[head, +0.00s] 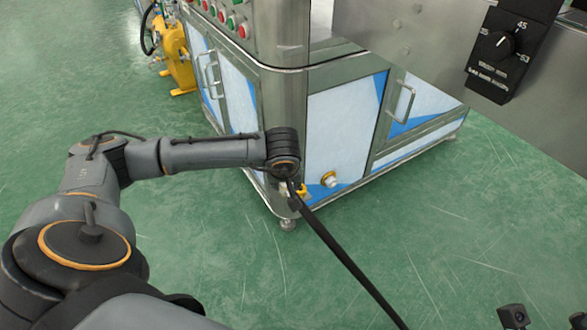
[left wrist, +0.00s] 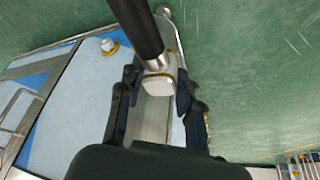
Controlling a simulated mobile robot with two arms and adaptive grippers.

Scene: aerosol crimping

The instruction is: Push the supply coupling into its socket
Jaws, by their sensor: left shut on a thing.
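My left gripper (left wrist: 157,98) is shut on the supply coupling (left wrist: 158,84), a pale block-like end with a yellowish band, fixed to a thick black hose (left wrist: 138,25). In the head view the left gripper (head: 293,190) is at the cabinet's near corner, mostly hidden behind my wrist, and the hose (head: 345,258) runs down to the right. The socket (head: 329,179), a pale round fitting with a yellow ring, sits low on the cabinet's front panel, right of the gripper. It also shows in the left wrist view (left wrist: 109,46), upper left of the coupling and apart from it.
The steel cabinet (head: 295,110) has white-blue panels, door handles (head: 403,104) and coloured buttons (head: 233,21) on top. A grey panel with a black dial (head: 505,43) hangs at upper right. Yellow equipment (head: 178,60) stands behind left. The green floor is open in front.

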